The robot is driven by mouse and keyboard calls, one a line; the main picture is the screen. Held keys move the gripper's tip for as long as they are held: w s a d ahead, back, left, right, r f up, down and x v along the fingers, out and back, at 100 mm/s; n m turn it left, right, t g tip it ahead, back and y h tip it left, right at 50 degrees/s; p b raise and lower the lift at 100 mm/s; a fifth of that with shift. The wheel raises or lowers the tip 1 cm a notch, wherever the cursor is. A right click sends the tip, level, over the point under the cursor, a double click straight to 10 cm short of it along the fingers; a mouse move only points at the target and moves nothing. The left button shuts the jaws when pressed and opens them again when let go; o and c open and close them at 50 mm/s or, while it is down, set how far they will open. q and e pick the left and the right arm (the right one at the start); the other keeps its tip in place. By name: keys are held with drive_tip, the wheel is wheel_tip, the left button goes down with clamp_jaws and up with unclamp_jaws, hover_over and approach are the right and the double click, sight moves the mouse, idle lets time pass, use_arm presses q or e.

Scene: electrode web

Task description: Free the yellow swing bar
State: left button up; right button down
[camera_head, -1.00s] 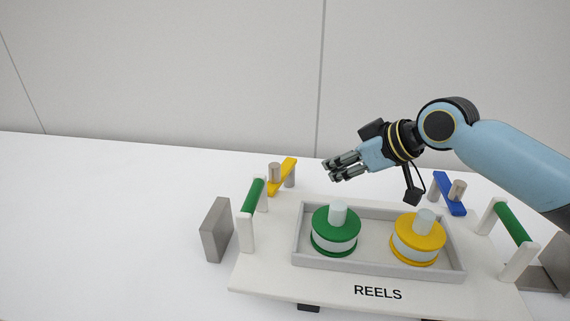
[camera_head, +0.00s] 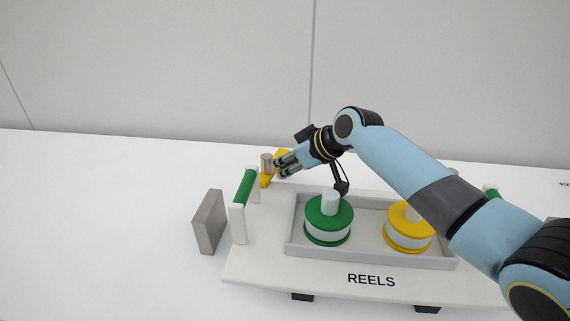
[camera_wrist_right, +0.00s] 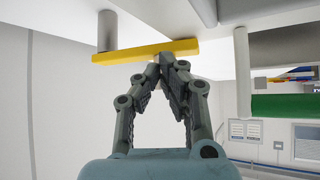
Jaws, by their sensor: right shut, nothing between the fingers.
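The yellow swing bar (camera_head: 265,181) is at the back left of the white REELS board, partly hidden behind my right gripper (camera_head: 279,169). A grey peg (camera_head: 266,162) stands at the bar. In the wrist view the yellow bar (camera_wrist_right: 130,53) runs across just beyond the fingertips of my right gripper (camera_wrist_right: 162,60), with a grey post (camera_wrist_right: 107,30) near one end. The fingers are shut and empty, and their tips are very close to the bar; I cannot tell if they touch. My left gripper is not in view.
A grey tray (camera_head: 290,239) holds a green reel (camera_head: 329,221) and a yellow reel (camera_head: 404,228). A green handle (camera_head: 244,187) on white posts is left of the bar, and a grey block (camera_head: 208,222) stands further left. My right arm covers the board's right part.

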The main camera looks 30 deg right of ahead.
sight(266, 166)
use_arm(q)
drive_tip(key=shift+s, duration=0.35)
use_arm(e)
drive_tip(key=shift+w+a, duration=0.15)
drive_tip(key=shift+a, duration=0.35)
drive_tip(key=shift+w+a+r, duration=0.1)
drive_tip(key=shift+w+a, duration=0.65)
drive_tip(key=shift+a, duration=0.1)
use_arm(q)
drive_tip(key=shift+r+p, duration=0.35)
drive_tip(key=shift+p, duration=0.05)
use_arm(e)
drive_tip(key=w+a+m+h, duration=0.2)
drive_tip(key=w+a+m, duration=0.1)
drive_tip(key=w, duration=0.6)
drive_tip(key=shift+w+a+t+h, duration=0.15)
drive_tip(key=shift+a+t+h, duration=0.15)
drive_tip(key=shift+a, duration=0.15)
drive_tip(key=shift+w, duration=0.25)
